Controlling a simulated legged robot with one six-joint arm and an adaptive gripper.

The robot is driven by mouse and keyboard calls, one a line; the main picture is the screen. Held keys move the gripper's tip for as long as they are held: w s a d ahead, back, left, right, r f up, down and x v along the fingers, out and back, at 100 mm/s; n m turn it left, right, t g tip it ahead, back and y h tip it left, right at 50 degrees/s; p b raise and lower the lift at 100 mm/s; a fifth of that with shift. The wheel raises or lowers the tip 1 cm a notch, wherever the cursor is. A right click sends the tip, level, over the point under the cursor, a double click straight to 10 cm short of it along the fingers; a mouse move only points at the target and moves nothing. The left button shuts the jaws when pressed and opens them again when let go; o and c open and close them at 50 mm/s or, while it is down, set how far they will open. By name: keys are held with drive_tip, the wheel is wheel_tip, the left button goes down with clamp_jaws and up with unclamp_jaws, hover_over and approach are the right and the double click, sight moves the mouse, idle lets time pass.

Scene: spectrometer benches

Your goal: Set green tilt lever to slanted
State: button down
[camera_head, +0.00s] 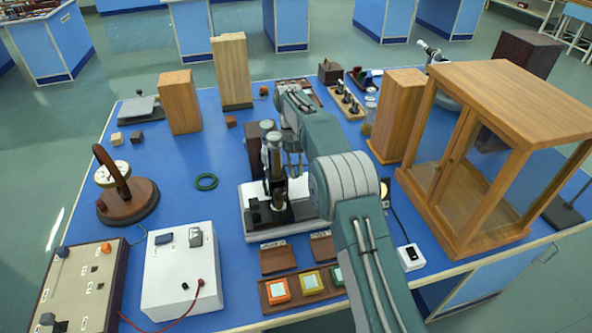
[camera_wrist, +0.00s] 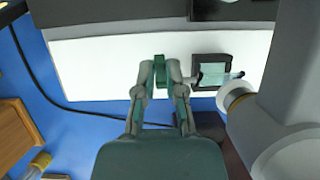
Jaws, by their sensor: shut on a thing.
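An instrument with a white base (camera_head: 262,232) and dark upright parts stands mid-table in the head view. Its white base also fills the upper part of the wrist view (camera_wrist: 95,75). My gripper (camera_wrist: 160,78) is at this base, with its two fingers closed on a small green piece, the green tilt lever (camera_wrist: 160,72). The lever's tilt cannot be told from this angle. In the head view my arm hides the lever and most of the gripper.
A dark-framed square part (camera_wrist: 212,72) with a rod sits just right of the fingers. A wooden glass-sided cabinet (camera_head: 500,100) stands at right, a white switch box (camera_head: 170,285) at front left. A green ring (camera_head: 206,182) lies on clear blue tabletop.

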idle(0.4)
drive_tip(key=c, duration=0.7)
unclamp_jaws()
drive_tip(key=shift+w+a, duration=0.1)
drive_tip(key=shift+s+t, duration=0.25)
drive_tip(key=shift+t, duration=0.05)
